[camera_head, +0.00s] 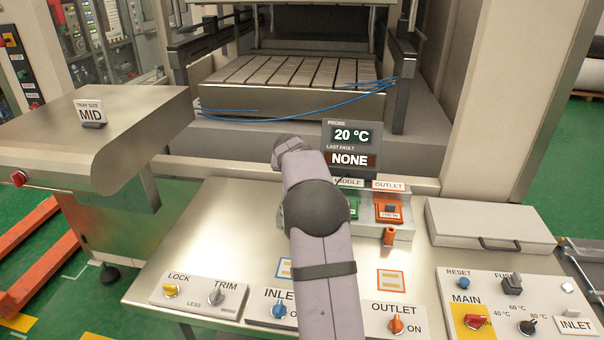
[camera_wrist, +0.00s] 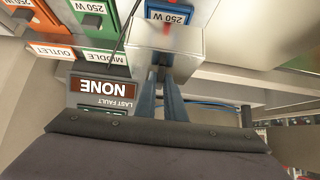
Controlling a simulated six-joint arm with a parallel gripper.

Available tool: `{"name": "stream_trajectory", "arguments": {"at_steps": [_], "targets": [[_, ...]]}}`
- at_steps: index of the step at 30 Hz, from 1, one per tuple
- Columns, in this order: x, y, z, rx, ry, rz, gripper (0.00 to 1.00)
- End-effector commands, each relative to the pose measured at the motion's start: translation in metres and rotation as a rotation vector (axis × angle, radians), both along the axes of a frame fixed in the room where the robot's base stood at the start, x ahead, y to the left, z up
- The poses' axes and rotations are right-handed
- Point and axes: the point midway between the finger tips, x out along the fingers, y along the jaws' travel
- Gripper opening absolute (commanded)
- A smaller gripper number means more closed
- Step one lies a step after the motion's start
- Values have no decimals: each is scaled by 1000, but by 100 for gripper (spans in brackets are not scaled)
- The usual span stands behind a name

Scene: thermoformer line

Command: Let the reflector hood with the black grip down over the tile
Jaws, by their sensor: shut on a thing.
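In the wrist view my gripper (camera_wrist: 161,100) has its two dark fingers shut at the grip of the silver reflector hood (camera_wrist: 187,52). The black grip itself is mostly hidden between the fingers. The hood overlaps the near edge of the blue-framed 250 W tile (camera_wrist: 170,13) in this view; I cannot tell whether they touch. In the head view my arm covers the gripper, the hood and the blue tile. The green middle tile (camera_head: 352,208) is partly hidden behind my arm, and the orange outlet tile (camera_head: 388,209) shows to its right.
The probe display (camera_head: 350,147) reads 20 °C, last fault NONE, and stands behind the tiles. An orange peg-like part (camera_head: 388,236) is in front of the outlet tile. Control panels (camera_head: 200,297) line the front of the bench. A lidded box (camera_head: 490,223) lies at the right.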

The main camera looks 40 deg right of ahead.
Motion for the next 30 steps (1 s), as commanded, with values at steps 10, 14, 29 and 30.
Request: {"name": "stream_trajectory", "arguments": {"at_steps": [10,14,29,30], "targets": [[0,0,-8,-1,-1,0,0],[0,0,-11,-1,-1,0,0],[0,0,-22,-1,-1,0,0],[0,0,-23,-1,-1,0,0]]}}
